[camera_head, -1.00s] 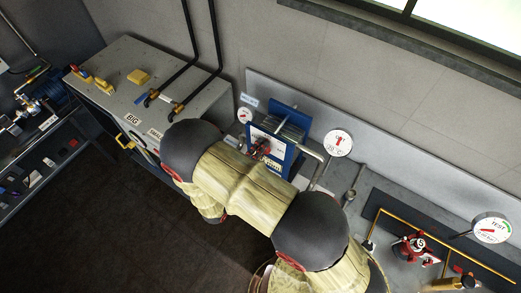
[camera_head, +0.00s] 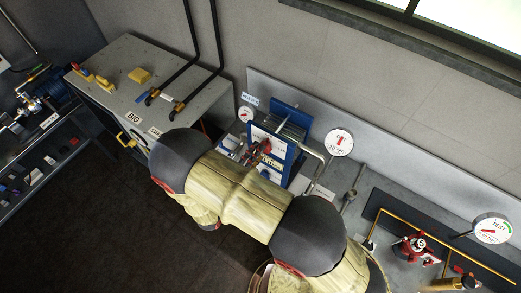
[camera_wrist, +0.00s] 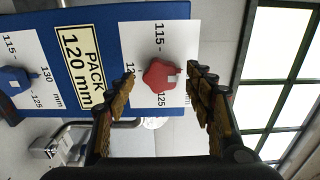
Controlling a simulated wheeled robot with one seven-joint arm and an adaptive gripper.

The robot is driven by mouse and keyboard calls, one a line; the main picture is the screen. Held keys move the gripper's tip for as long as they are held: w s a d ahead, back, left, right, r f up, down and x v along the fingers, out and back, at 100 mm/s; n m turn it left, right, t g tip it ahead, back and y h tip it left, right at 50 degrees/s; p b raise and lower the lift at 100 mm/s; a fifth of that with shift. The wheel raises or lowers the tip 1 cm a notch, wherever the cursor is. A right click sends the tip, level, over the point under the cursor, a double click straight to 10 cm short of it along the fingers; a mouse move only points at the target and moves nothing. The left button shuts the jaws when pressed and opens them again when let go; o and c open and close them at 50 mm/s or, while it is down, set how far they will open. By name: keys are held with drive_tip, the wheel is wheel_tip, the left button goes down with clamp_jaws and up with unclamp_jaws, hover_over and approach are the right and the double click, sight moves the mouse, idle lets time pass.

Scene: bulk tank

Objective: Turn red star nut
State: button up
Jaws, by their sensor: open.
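The red star nut (camera_wrist: 160,75) faces me in the wrist view, on a white scale strip of the blue press plate (camera_wrist: 210,10). A small pale block shows on its face. My gripper (camera_wrist: 167,92) is open, one finger at each side of the nut. Gaps show between the fingers and the nut, and nothing is held. How far the fingertips are from the plate I cannot tell. In the head view the blue press (camera_head: 290,130) stands on the bench, with small red and dark parts at its front, too small to tell apart. My arm covers its lower left side.
A blue nut (camera_wrist: 14,80) sits on the other scale strip, beside the "PACK 120 mm" label (camera_wrist: 78,66). A curved pipe (camera_head: 313,155) and a temperature gauge (camera_head: 339,143) stand right of the press. A red-handled valve (camera_head: 410,248) is farther right.

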drive_tip(key=v, duration=0.9)
idle(0.3)
